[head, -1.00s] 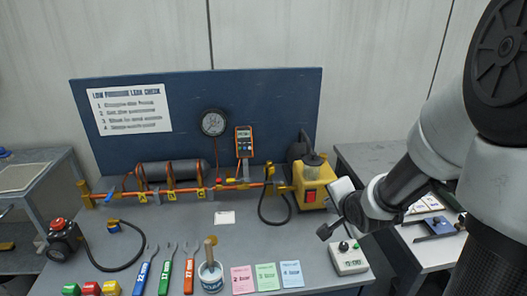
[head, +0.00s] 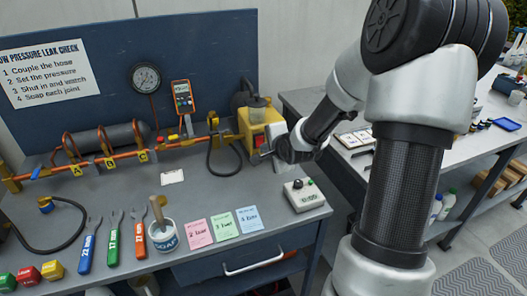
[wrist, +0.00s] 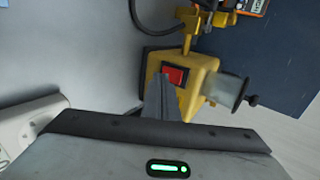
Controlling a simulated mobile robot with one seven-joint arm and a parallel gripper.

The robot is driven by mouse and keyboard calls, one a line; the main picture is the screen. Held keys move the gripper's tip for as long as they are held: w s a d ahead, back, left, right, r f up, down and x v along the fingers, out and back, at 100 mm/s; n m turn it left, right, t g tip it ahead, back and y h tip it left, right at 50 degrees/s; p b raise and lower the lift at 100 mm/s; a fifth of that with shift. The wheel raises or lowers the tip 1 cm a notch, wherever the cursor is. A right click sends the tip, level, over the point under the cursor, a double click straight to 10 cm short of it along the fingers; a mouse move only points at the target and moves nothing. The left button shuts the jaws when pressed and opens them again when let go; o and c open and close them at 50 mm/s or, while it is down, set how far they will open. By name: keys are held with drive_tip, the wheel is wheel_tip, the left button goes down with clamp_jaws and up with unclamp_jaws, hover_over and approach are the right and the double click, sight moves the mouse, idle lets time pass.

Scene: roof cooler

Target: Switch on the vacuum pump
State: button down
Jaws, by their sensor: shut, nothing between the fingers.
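The vacuum pump is a yellow box (head: 256,114) at the right end of the bench, with a clear jar on top. It also shows in the wrist view (wrist: 205,68). Its red rocker switch (wrist: 175,75) is on the front face, framed in black. In the head view the switch is small and partly hidden by my gripper. My gripper (head: 262,153) is shut and empty, just in front of the pump's face. In the wrist view its fingertips (wrist: 160,78) overlap the lower left edge of the switch. I cannot tell whether they touch it.
A white control box (head: 303,198) with a black knob stands right of and below my gripper. A black hose (head: 212,165) loops left of the pump. An orange pipe (head: 180,145) runs left. Coloured cards (head: 222,226), a soap pot (head: 162,238) and spanners (head: 113,238) lie in front.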

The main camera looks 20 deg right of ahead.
sight(260, 142)
drive_tip(key=shift+w+f, duration=0.1)
drive_tip(key=shift+w, duration=0.9)
drive_tip(key=shift+f+p, duration=0.35)
drive_tip(key=shift+p, duration=0.05)
drive_tip(key=shift+r, duration=0.1)
